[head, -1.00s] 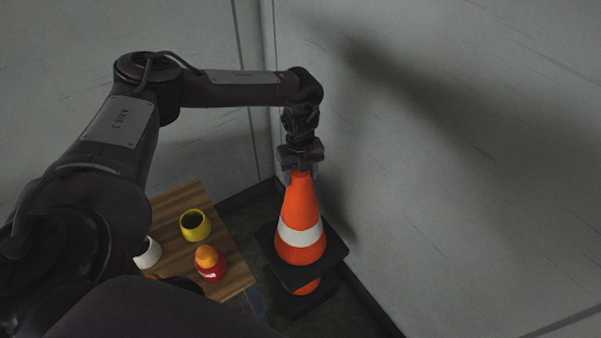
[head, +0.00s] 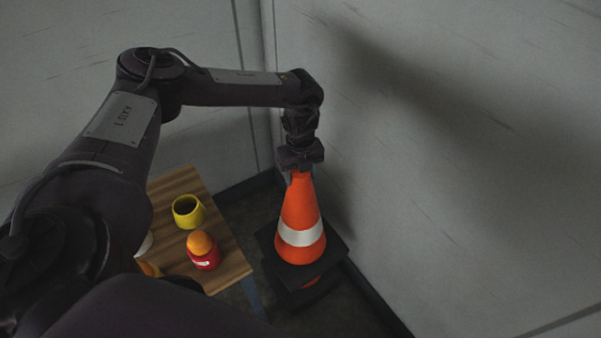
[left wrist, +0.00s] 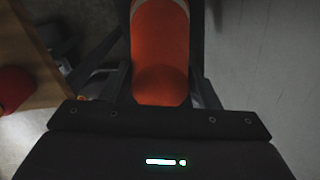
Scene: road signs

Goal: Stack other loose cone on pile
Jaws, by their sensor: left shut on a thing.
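An orange cone (head: 299,215) with a white band and a black square base stands upright in the corner. My left gripper (head: 301,174) is shut on its top from above. The cone also fills the upper middle of the left wrist view (left wrist: 160,60), between the two fingers (left wrist: 160,95). Beneath it is another cone, of which only a bit of orange (head: 311,281) and a black base (head: 318,293) show. The held cone's base is close above the lower base. Whether it touches the lower cone I cannot tell. My right gripper is not in view.
A wooden table (head: 232,262) stands left of the cones. On it are a yellow cup (head: 188,212), a red item with an orange ball-shaped top (head: 203,252), and things partly hidden by my arm. Grey walls (head: 430,150) meet close behind the cones.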

